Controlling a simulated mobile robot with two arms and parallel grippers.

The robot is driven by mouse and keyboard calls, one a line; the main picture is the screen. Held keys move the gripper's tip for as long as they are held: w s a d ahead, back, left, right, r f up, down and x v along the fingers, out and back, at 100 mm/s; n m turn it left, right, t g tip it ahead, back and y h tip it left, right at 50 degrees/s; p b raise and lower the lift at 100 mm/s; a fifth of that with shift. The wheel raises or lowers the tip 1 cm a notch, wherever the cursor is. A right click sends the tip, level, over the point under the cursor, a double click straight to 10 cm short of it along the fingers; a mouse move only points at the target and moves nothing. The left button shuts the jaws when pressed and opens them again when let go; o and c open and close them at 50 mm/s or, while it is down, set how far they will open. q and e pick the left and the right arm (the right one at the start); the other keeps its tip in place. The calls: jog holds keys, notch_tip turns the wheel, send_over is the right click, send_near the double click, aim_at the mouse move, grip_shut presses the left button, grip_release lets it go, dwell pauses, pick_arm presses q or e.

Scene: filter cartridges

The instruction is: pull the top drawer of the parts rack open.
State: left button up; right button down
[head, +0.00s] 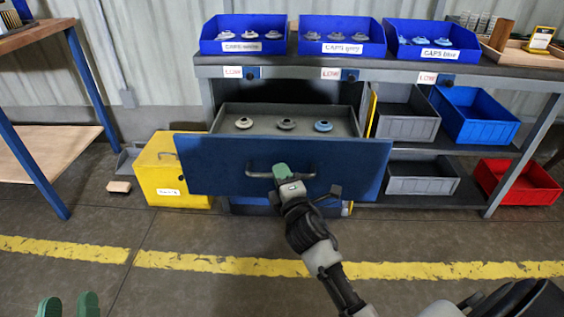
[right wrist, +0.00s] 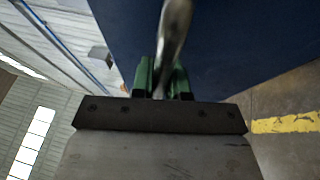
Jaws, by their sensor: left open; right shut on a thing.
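The blue-fronted top drawer (head: 225,170) of the parts rack (head: 470,70) stands pulled out toward me. Three caps lie inside it: a light one (head: 244,123), a grey one (head: 286,124) and a blue one (head: 323,126). My right gripper (head: 283,176) is shut on the drawer's metal handle (head: 258,174). In the right wrist view the handle (right wrist: 176,35) passes between the green fingers (right wrist: 163,80), against the blue drawer front (right wrist: 240,40). My left gripper (head: 67,306) is open and empty, low at the bottom left, far from the drawer.
Three blue bins of caps (head: 243,47) stand on the rack top. Grey bins (head: 408,122), a blue bin (head: 480,125) and a red bin (head: 515,190) sit on the right shelves. A yellow box (head: 175,170) stands left of the drawer. The floor in front is clear.

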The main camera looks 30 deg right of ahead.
pick_arm(q)
jog(key=shift+w+a+f+g+y, duration=0.1)
jog(key=shift+f+g+y, duration=0.2)
jog(key=shift+f+g, duration=0.15)
pick_arm(e)
jog(key=shift+s+a, duration=0.5)
jog(key=shift+s, duration=0.3)
jog(key=c, duration=1.1)
grip_release()
pick_arm(q)
jog(key=shift+f+g, duration=0.25)
jog(key=shift+f, duration=0.1)
pick_arm(e)
jog(key=v, duration=1.1)
pick_arm(q)
jog(key=shift+w, duration=0.1)
pick_arm(e)
jog(key=shift+r, duration=0.1)
